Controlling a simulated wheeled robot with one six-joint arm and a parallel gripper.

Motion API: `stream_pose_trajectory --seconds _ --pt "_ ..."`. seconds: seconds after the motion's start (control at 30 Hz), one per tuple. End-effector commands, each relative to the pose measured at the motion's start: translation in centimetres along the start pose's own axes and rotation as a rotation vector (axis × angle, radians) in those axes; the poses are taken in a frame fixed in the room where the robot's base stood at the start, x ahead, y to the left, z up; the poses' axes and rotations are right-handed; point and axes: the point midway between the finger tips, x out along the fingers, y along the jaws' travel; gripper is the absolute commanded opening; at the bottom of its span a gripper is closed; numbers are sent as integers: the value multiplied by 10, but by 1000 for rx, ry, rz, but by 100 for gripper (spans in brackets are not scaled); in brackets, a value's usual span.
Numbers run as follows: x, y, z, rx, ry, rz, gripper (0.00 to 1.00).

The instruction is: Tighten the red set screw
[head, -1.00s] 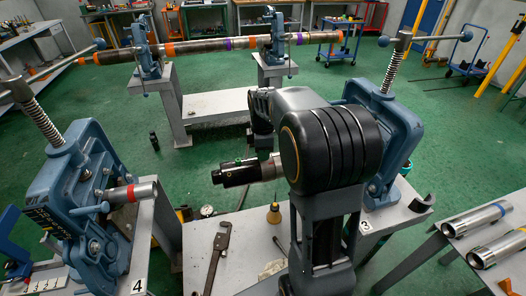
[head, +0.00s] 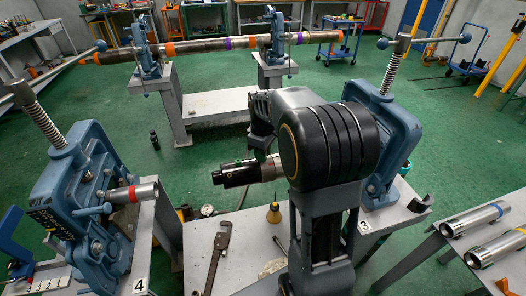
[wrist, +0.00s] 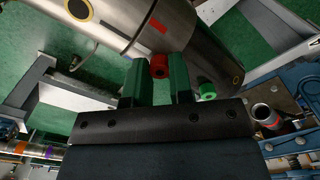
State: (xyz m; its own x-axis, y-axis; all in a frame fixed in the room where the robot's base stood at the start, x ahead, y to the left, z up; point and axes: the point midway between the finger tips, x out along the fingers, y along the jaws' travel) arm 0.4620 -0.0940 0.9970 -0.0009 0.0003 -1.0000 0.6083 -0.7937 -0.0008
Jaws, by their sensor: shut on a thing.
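The red set screw (wrist: 159,66) is a small red knob with a dark socket in its end. It sits on the side of a large grey metal sleeve (wrist: 205,55) in the wrist view. My gripper (wrist: 158,82) has its two dark green fingers on either side of the screw and is shut on it. A green screw (wrist: 207,90) sits on the sleeve just right of the fingers. In the head view the dark sleeve (head: 238,174) sticks out to the left behind my arm; my fingertips and the red screw cannot be made out there.
A blue vise (head: 385,120) stands behind my arm at bench 3. Another blue vise (head: 85,200) at bench 4 on the left holds a red-banded pipe (head: 133,193).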

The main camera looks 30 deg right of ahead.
Motion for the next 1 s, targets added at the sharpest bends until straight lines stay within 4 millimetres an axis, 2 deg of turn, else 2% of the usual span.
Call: stream_pose_trajectory --seconds 1.0 --pt "-3 1 -1 965 5 3 0"
